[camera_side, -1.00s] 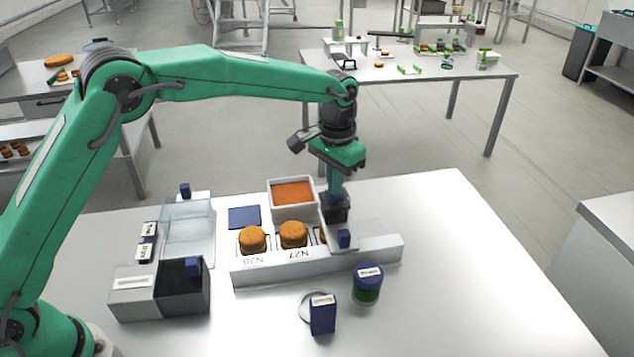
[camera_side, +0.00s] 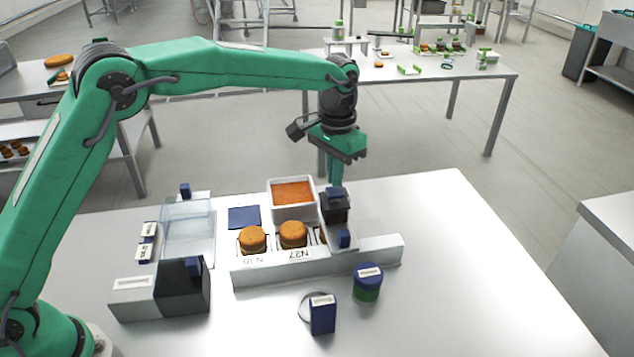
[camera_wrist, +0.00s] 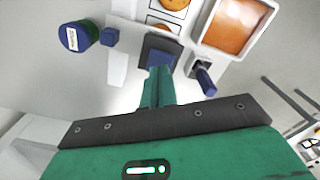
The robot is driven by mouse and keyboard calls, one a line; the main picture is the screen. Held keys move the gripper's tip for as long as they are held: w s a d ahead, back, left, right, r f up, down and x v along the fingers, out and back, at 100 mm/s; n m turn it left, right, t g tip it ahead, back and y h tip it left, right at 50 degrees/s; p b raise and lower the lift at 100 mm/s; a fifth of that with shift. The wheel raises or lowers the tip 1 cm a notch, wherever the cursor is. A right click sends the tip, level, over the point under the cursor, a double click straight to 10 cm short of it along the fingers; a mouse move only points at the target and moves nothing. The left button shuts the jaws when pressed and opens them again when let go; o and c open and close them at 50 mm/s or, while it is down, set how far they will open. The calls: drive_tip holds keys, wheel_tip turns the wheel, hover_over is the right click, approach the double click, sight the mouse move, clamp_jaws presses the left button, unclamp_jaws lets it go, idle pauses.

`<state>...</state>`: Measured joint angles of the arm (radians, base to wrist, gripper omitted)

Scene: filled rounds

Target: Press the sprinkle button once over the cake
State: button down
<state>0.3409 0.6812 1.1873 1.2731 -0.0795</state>
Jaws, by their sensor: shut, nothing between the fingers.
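A dark dispenser block (camera_side: 335,210) with a blue top (camera_side: 334,192) stands at the right end of the white cake tray (camera_side: 262,272); the block also shows in the wrist view (camera_wrist: 152,44). Golden round cakes (camera_side: 252,238) (camera_side: 293,234) sit left of it by marks N30 and N27. A third cake is mostly hidden beside the block. My gripper (camera_side: 335,182) is shut and empty, pointing down at the blue top. In the wrist view its fingertips (camera_wrist: 160,72) overlap that top; I cannot tell whether they touch it.
An orange-filled white bin (camera_side: 292,191) stands behind the cakes. A blue-lidded jar (camera_side: 367,283) and a small blue box (camera_side: 322,315) are in front. A clear-lidded station (camera_side: 187,232) is at left. The table's right side is clear.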

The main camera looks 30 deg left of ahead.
idle(0.3)
drive_tip(key=shift+r, duration=3)
drive_tip(key=s+a+r+n+t, duration=0.1)
drive_tip(key=s+a+r, duration=0.3)
drive_tip(key=s+a, duration=0.25)
drive_tip(key=s+a+r+t, duration=0.2)
drive_tip(key=s+a+r, duration=0.3)
drive_tip(key=s+a, duration=0.15)
drive_tip(key=s+a+f+n+t, duration=0.1)
drive_tip(key=s+a+f, duration=0.2)
drive_tip(key=s, duration=0.6)
drive_tip(key=s+a+f+n+t, duration=0.1)
drive_tip(key=s+a+f, duration=0.2)
drive_tip(key=s, duration=0.6)
drive_tip(key=shift+s+f+t, duration=0.15)
drive_tip(key=shift+f+t, duration=0.05)
drive_tip(key=shift+t, duration=0.1)
